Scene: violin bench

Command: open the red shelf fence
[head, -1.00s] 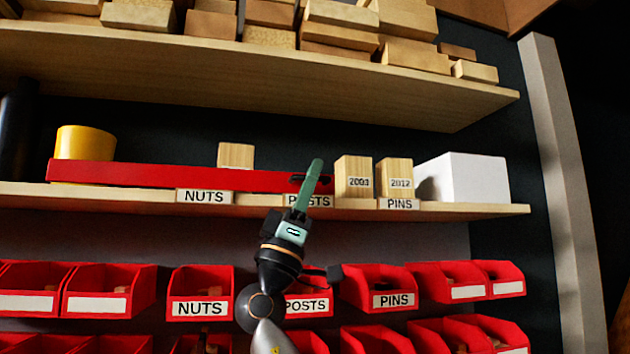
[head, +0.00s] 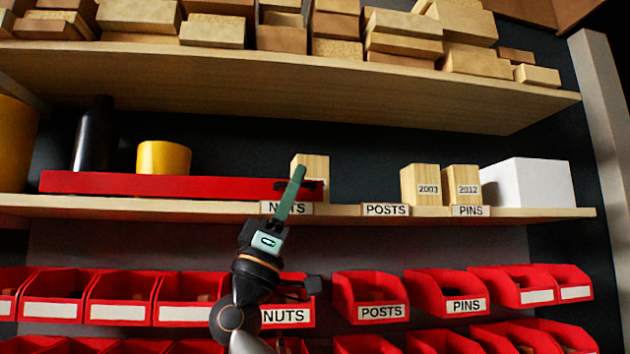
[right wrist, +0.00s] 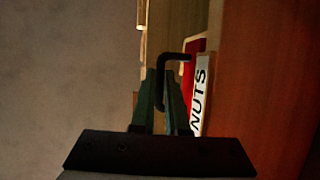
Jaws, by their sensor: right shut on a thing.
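The red shelf fence (head: 150,186) is a long bar along the front of the middle shelf. Its right end is above the shelf's NUTS label (head: 286,208); the stretches above the POSTS label (head: 386,210) and PINS label (head: 470,211) are clear of it. My right gripper (head: 298,174) is at that right end, its green fingers shut on the fence's black handle. In the right wrist view the hooked black handle (right wrist: 172,58) sits between the fingers, with a red bit of fence (right wrist: 194,68) beside it. My left gripper is not in view.
A plain wooden block (head: 311,168) stands behind the fence's right end. Blocks marked 2003 (head: 421,186) and 2012 (head: 462,186) and a white box (head: 527,184) stand right. A yellow cup (head: 164,158) and dark bottle (head: 94,136) stand left. Red bins (head: 370,300) hang below.

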